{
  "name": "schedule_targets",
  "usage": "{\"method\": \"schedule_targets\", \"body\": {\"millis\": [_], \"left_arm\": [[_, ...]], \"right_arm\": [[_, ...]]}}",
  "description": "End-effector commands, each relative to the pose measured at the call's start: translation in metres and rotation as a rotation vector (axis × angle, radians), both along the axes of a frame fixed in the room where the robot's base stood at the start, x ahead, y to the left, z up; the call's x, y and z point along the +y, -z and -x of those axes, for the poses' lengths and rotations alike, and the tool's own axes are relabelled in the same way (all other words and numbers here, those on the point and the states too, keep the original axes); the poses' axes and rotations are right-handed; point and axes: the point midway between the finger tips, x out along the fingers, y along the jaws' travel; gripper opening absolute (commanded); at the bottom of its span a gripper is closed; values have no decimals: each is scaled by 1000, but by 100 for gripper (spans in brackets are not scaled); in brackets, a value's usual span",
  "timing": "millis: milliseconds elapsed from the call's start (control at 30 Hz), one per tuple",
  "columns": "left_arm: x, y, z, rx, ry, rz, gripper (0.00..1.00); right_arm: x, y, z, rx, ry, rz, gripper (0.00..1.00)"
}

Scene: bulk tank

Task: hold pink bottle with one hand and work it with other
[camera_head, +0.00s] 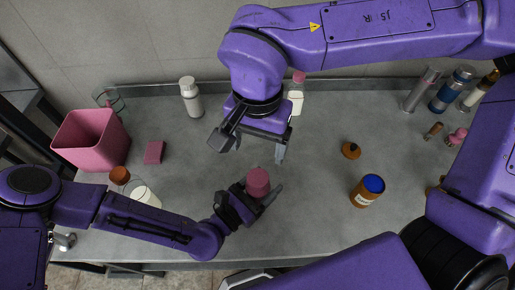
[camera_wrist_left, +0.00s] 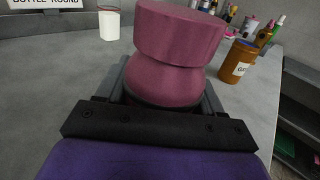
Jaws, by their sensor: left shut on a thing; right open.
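The pink bottle (camera_head: 258,182) is held over the front middle of the grey worktop. My left gripper (camera_head: 259,199) is shut on it from the front left. In the left wrist view the bottle (camera_wrist_left: 178,70) shows a wide cap or top above a rounder body, and it stands up between the fingers of my left gripper (camera_wrist_left: 165,98). Its lower part is hidden by the gripper. My right gripper (camera_head: 252,149) is open and empty. Its fingers point down, above and behind the bottle, apart from it.
A brown jar with a blue lid (camera_head: 366,192) stands right of the bottle, with a brown cap (camera_head: 351,151) behind it. A pink bin (camera_head: 88,140), pink block (camera_head: 154,152) and white bottle (camera_head: 191,101) are on the left. Several bottles (camera_head: 452,90) stand back right.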

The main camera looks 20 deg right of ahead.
Motion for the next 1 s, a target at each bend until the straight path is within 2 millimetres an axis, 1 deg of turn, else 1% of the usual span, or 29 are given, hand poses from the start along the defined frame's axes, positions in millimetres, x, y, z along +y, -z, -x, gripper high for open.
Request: {"method": "schedule_targets", "body": {"millis": [167, 200, 233, 267, 533, 633, 767, 900, 1000], "left_arm": [[0, 0, 0, 0, 0, 0, 0], [0, 0, 0, 0, 0, 0, 80], [0, 0, 0, 0, 0, 0, 90], [0, 0, 0, 0, 0, 0, 97], [0, 0, 0, 0, 0, 0, 97], [6, 2, 3, 1, 1, 0, 97], [28, 4, 13, 1, -3, 0, 97], [56, 4, 28, 1, -3, 0, 97], [73, 3, 37, 2, -4, 1, 97]], "right_arm": [[0, 0, 0, 0, 0, 0, 81], [0, 0, 0, 0, 0, 0, 81], [0, 0, 0, 0, 0, 0, 81], [0, 0, 0, 0, 0, 0, 81], [0, 1, 0, 0, 0, 0, 81], [0, 5, 0, 0, 0, 0, 81], [0, 15, 0, 0, 0, 0, 81], [0, 26, 0, 0, 0, 0, 81], [0, 32, 0, -1, 0, 1, 81]]}}
